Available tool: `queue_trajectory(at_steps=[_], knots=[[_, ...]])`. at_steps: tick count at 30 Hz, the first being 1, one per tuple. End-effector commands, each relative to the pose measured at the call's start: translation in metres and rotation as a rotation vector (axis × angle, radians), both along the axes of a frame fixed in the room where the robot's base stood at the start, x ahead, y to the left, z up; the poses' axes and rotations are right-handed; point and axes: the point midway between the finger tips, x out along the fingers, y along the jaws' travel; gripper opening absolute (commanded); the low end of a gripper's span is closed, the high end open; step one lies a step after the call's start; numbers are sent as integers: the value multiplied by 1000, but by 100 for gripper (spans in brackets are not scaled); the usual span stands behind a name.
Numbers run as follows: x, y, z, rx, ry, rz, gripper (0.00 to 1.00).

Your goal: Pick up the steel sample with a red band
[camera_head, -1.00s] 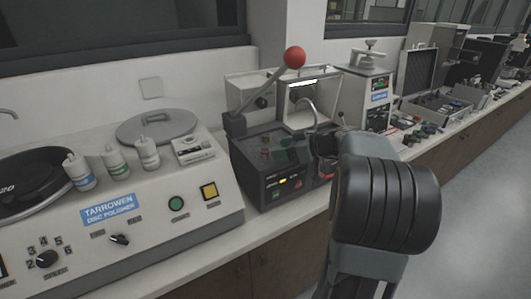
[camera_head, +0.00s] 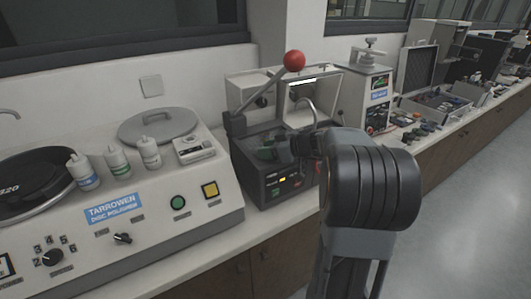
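I cannot make out the steel sample with a red band. Small dark and coloured pieces (camera_head: 418,133) lie on the counter at the right, too small to identify. My gripper (camera_head: 276,148) is over the top of the dark machine with the red-ball lever (camera_head: 262,170), at the middle of the counter. My gripper is small and dark against that machine, so its fingers and anything between them do not show clearly. My arm hides part of the counter to the right of this machine.
A disc polisher (camera_head: 150,215) with several bottles fills the left. The red-ball lever (camera_head: 293,62) rises behind my gripper. A mounting press (camera_head: 372,90) stands to the right, then an open case (camera_head: 432,107). The floor (camera_head: 470,230) at the right is clear.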

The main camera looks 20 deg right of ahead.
Motion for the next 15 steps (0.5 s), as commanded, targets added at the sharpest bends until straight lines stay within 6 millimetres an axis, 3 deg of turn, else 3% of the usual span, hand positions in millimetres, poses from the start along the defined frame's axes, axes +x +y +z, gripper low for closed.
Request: queue_trajectory(at_steps=[10,15], knots=[[0,0,0,0,0,0,4],[0,0,1,0,-1,0,4]])
